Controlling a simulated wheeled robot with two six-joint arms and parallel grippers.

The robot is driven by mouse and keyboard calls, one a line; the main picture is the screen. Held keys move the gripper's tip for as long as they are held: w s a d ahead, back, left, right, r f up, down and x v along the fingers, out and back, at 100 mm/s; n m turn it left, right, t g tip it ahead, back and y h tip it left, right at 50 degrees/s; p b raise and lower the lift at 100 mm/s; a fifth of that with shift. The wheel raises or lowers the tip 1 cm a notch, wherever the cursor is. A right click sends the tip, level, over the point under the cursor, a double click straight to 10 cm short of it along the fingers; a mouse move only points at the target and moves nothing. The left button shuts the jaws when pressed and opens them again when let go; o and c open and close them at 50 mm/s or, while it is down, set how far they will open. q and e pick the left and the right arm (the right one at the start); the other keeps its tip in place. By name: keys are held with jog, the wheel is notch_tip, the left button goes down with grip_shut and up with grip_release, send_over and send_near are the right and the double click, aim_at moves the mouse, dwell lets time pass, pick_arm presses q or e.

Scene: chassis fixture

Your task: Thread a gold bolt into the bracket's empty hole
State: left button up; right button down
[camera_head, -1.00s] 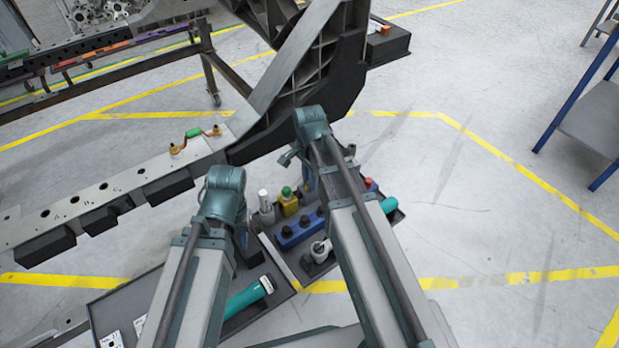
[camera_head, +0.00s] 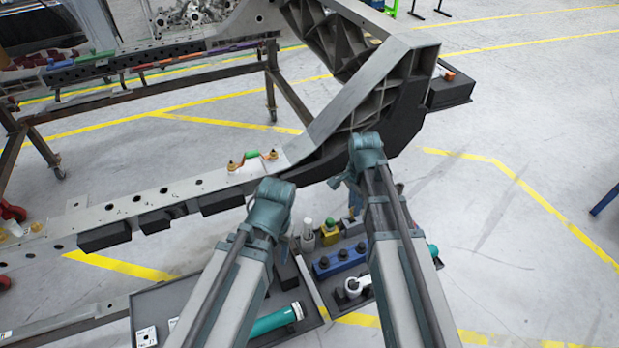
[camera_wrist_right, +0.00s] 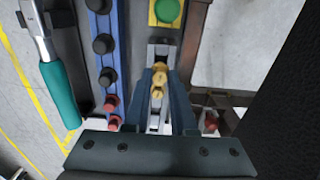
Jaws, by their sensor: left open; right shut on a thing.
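A small green-and-orange bracket (camera_head: 252,155) lies on the grey chassis rail (camera_head: 178,193), with gold-coloured fittings at its ends. Its empty hole is too small to make out. My right gripper (camera_wrist_right: 160,78) has its blue fingers closed around a gold bolt (camera_wrist_right: 158,91) in the right wrist view. Another gold bolt head (camera_wrist_right: 159,69) shows just beyond it, over a narrow grey holder. In the head view, the right gripper is mostly hidden behind its arm, above the parts tray. My left gripper (camera_head: 285,250) is largely hidden by its arm, low in front of the rail; it is open and looks empty.
The tall chassis upright (camera_head: 405,125) stands behind my right arm. Open floor lies to the right.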

notch_tip(320, 180, up, 19)
jog(key=p, duration=1.8)
jog(key=shift+f+p, duration=0.15)
jog(key=shift+p, duration=0.15)
